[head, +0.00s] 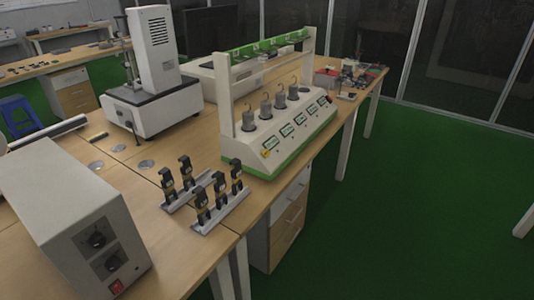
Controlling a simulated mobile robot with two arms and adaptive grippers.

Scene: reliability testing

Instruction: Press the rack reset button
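A white and green test rack (226,95) stands on the wooden table in the middle of the head view. Several grey hooked weights (265,106) sit in a row on its base. Its sloped front panel (262,163) carries several small displays. A small yellow round spot (265,153) shows at the near end of the panel, and a small red spot (328,99) at the far end. I cannot tell which of these is the reset button. Neither of my grippers is in view.
Several black and brass clamps (202,205) stand on metal rails in front of the rack. A grey box with knobs (68,205) is at the near left. A white machine (153,108) stands behind. Green floor (400,200) is open on the right.

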